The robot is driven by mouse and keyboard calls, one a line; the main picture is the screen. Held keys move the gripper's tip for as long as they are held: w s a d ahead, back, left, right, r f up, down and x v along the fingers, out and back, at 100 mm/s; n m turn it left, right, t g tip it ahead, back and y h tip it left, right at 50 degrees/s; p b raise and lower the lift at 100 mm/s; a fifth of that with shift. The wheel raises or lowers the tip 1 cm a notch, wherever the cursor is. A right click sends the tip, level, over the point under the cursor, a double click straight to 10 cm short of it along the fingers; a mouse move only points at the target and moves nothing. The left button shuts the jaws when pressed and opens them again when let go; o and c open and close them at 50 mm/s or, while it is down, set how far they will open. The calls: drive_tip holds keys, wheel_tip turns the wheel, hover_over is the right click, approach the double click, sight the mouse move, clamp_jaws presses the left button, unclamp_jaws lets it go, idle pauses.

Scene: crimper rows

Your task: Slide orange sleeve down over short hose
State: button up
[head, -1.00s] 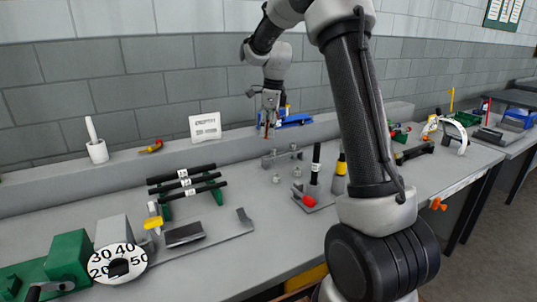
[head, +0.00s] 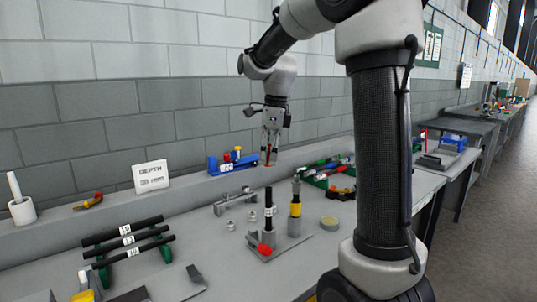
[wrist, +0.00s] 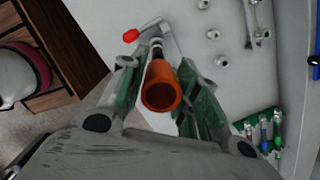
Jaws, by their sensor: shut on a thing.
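My gripper (head: 270,153) is shut on the orange sleeve (wrist: 162,90), whose open round end faces the wrist camera between the green-sided fingers. In the head view only a small orange-red piece shows at the fingertips. A short black hose (head: 269,196) with a white label stands upright in a grey stand with a red knob (head: 264,249). In the head view the fingertips appear above the hose top, with a gap in the picture. In the wrist view the red knob (wrist: 130,36) lies beyond the sleeve, and the hose is mostly hidden.
A post with a yellow band (head: 295,209) stands just right of the hose. Several labelled black hoses lie on a green rack (head: 100,277). A blue tool (head: 225,163) sits on the back ledge. A green tray (head: 315,178) holds tools. Loose metal fittings lie on the bench.

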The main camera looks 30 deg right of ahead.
hover_over(269, 209)
drive_tip(key=w, duration=0.1)
drive_tip(key=shift+d+f, duration=0.2)
drive_tip(key=shift+f, duration=2.65)
drive_tip(key=shift+f, duration=6.2)
drive_tip(key=o, duration=0.9)
